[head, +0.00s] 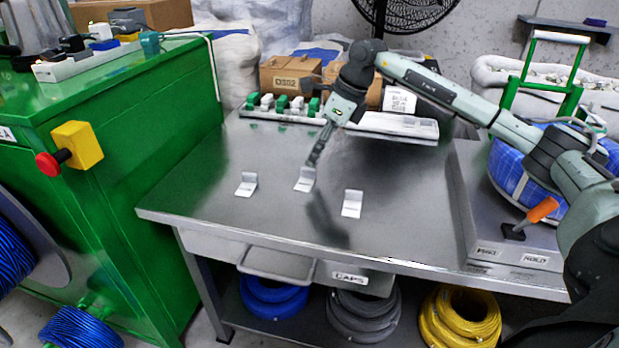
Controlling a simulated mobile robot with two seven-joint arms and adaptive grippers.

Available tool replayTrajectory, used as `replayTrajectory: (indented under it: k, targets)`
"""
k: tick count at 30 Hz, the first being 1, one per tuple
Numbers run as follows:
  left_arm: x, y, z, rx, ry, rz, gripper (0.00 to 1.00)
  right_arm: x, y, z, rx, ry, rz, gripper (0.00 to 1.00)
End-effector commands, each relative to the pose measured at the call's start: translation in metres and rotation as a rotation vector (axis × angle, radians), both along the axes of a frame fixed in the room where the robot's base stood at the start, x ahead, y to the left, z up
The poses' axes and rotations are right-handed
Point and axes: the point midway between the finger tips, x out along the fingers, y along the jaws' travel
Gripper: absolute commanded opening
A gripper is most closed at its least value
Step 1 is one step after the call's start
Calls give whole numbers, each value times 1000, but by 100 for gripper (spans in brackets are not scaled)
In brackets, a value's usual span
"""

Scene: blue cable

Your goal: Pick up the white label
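Three small bent white labels stand on the metal table: a left one (246,185), a middle one (304,181) and a right one (351,204). My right gripper (313,162) points down just above the middle label, its fingertips close to the label's upper edge. The fingers are seen edge-on and overlap, so I cannot tell whether they are open or whether they touch the label. My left gripper is not in view.
The metal table (265,222) is clear around the labels. Behind them are a rack of green and white parts (283,106), a pale tray (390,126) and cardboard boxes (290,77). A green cabinet (150,150) stands left; an orange-handled lever (541,210) is at right.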

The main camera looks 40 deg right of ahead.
Motion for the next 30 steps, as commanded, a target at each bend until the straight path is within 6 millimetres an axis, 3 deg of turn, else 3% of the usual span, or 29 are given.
replayTrajectory:
  k: [9,17,25,30]
  targets:
    - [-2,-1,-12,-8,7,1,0,13,8,-40,3,1,-1,34]
    - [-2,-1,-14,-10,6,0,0,15,8,-44,2,-2,-2,34]
    - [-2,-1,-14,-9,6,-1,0,15,8,-44,2,-2,-2,0]
    - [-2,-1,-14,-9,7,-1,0,15,8,-44,2,-2,-2,0]
